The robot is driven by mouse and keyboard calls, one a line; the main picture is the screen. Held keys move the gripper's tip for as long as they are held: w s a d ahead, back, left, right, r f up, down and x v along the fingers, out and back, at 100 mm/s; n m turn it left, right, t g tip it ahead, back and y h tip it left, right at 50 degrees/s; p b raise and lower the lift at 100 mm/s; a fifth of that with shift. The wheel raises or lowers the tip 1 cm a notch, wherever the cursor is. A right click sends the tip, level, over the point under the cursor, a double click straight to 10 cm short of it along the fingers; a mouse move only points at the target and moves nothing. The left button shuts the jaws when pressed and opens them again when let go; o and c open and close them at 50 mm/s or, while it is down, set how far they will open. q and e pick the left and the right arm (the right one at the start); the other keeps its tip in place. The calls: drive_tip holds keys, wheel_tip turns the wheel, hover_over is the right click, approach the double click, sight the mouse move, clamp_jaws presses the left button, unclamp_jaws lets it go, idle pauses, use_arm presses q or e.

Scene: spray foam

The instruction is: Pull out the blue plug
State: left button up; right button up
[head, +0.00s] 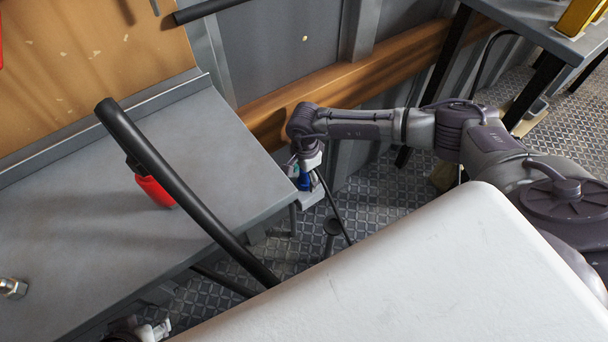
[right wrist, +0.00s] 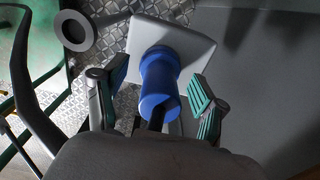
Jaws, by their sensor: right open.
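The blue plug (head: 305,182) sits in a white socket plate (head: 313,197) beside the grey bench's right end. In the right wrist view, the plug (right wrist: 159,84) points toward the camera from the white plate (right wrist: 190,40). My right gripper (right wrist: 158,80) is open, with one green-padded finger on each side of the plug and a visible gap on the right side. In the head view, my right gripper (head: 308,168) is small and partly hides the plug. My left gripper (head: 153,330) is only partly visible at the bottom left edge; its jaw state is unclear.
A black cable (head: 334,208) runs down from the plug area. A wooden beam and grey wall stand behind. Patterned metal floor shows below.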

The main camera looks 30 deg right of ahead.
idle(0.8)
clamp_jaws()
drive_tip(key=shift+r, duration=0.1)
